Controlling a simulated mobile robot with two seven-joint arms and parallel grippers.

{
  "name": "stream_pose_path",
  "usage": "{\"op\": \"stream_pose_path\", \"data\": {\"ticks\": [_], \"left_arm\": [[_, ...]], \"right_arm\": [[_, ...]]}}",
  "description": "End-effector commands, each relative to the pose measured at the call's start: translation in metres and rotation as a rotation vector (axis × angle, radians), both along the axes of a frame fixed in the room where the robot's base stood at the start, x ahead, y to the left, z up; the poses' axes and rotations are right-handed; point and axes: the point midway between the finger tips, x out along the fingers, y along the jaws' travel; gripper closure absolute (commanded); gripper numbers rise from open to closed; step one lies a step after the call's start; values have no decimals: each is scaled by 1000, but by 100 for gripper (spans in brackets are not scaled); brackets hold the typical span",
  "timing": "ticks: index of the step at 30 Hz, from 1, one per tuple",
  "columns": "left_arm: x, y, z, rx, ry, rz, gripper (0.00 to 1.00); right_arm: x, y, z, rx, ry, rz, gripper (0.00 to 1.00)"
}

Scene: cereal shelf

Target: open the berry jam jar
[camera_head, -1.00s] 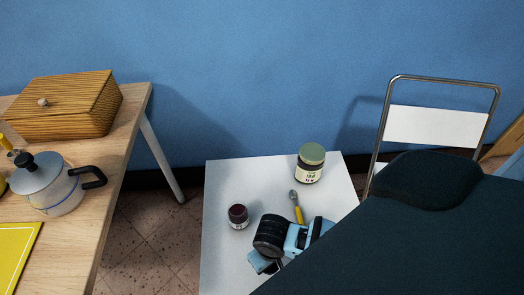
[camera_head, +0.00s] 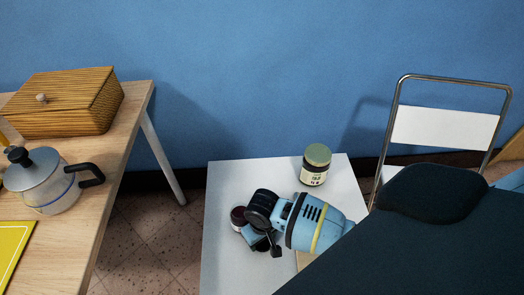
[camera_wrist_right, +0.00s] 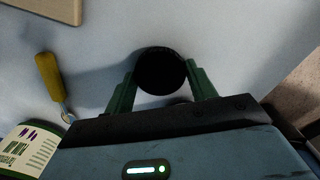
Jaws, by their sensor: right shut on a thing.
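The small dark jar with a purple-black lid, which I take as the berry jam jar (camera_head: 237,214), stands on the white table (camera_head: 222,270). My right gripper (camera_head: 247,230) covers part of it in the head view. In the right wrist view, the dark round lid (camera_wrist_right: 160,68) sits between the two green fingers of the right gripper, and they are shut on it. The jar's body is mostly hidden there. My left gripper is in neither current view.
A jar with a green lid (camera_head: 315,166) stands at the table's back right. A yellow-handled tool (camera_wrist_right: 49,76) and a tan board edge (camera_wrist_right: 45,8) lie nearby. A wooden table (camera_head: 120,130) with a kettle (camera_head: 45,182) is left; a folding chair (camera_head: 443,128) is right.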

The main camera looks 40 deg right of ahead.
Motion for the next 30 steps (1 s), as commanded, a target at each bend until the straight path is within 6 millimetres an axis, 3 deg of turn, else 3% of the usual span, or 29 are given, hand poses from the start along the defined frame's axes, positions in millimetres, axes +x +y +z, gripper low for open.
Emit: {"op": "stream_pose_path", "data": {"ticks": [13, 14, 18, 30], "left_arm": [[4, 1, 1, 2, -9, -5, 16], [4, 1, 1, 2, -9, -5, 16], [3, 0, 1, 1, -9, -2, 16], [1, -1, 0, -2, -1, 5, 16]], "right_arm": [[0, 1, -6, 0, -2, 0, 72], [0, 0, -6, 0, -2, 0, 42], [0, 0, -6, 0, -2, 1, 24], [0, 0, 1, 0, -2, 1, 22]]}}
